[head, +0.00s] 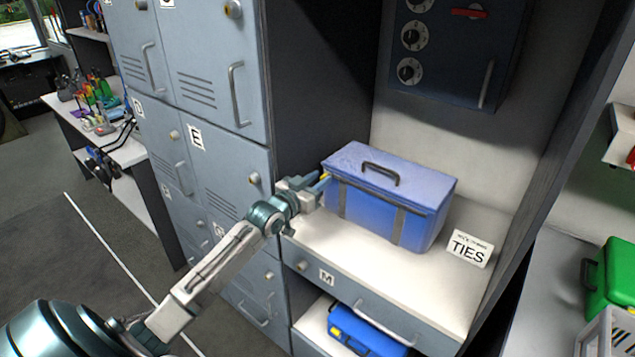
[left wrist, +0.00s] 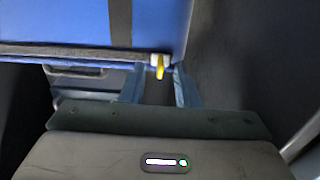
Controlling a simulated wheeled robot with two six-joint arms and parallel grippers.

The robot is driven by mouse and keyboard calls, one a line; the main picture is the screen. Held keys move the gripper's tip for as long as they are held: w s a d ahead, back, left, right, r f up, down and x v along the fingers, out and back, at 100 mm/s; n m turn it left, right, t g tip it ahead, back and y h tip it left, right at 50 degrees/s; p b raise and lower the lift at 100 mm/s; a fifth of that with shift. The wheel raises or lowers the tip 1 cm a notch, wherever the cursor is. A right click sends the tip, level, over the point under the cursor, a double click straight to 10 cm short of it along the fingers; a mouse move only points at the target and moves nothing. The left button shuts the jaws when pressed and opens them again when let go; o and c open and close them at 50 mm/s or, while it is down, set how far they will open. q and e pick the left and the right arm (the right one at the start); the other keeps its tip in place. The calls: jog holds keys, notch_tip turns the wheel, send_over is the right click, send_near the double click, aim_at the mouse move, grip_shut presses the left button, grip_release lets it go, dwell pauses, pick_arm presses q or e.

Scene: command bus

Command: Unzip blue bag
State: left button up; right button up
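The blue bag (head: 375,212) stands upright on the white shelf top, its lid down, with a dark handle on top and grey straps on its front. A yellow zipper pull (left wrist: 160,68) hangs from a pale slider at the bag's edge in the left wrist view. My left gripper (head: 321,182) is at the bag's left end. In the left wrist view its two fingers (left wrist: 159,84) are apart, one on each side of the yellow pull, with gaps between. Whether the fingers touch the bag is unclear. My right gripper is not in view.
Grey lockers (head: 215,90) stand left of the bag, close to my left arm. A dark blue panel with dials (head: 450,50) hangs above. A "TIES" sign (head: 470,247) is right of the bag. Another blue case (head: 368,335) lies in the lower compartment. The shelf front is clear.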

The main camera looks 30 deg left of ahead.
pick_arm(q)
grip_shut()
